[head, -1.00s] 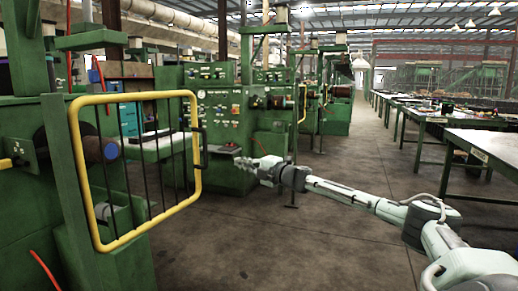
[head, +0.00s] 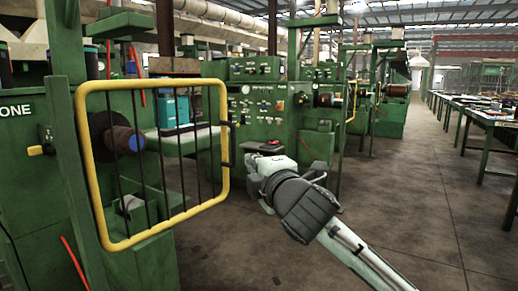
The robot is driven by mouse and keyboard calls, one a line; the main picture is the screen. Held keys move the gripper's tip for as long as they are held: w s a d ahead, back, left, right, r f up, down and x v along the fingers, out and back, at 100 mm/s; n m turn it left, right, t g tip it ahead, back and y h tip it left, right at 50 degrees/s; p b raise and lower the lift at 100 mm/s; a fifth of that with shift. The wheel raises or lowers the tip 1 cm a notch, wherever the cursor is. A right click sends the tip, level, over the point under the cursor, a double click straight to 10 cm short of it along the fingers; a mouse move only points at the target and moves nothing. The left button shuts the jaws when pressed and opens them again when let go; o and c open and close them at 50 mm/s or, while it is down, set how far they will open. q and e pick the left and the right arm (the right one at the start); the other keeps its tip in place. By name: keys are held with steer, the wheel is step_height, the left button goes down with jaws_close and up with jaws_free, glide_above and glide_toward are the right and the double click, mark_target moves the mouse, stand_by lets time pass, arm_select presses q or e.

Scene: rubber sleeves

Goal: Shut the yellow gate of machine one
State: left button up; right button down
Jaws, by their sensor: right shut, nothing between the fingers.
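The yellow gate (head: 150,84) is a yellow tube frame with black vertical bars. It hangs from a green post at its left and stands swung out, open, in front of machine one (head: 20,90), whose label partly shows at the left edge. The gate's black handle (head: 230,146) is on its free right side. My right gripper (head: 250,160) is shut and empty, just right of the handle; whether it touches the handle I cannot tell. My own wrist and forearm hide part of the view behind it. My left gripper is not in view.
Behind the gate are a spindle with a blue end (head: 136,142) and blue-green containers (head: 172,110) on a pale shelf. Another green machine (head: 262,100) stands behind my gripper. Long tables (head: 490,120) line the right. The floor between is clear.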

mark_target(234, 145)
steer(key=x, duration=1.2)
steer(key=shift+w+a+p, duration=0.1)
steer(key=shift+w+p, duration=0.05)
steer(key=shift+p, duration=0.2)
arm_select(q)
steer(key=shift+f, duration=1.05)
arm_select(e)
steer(key=shift+w+a, duration=0.15)
steer(key=shift+w, duration=0.4)
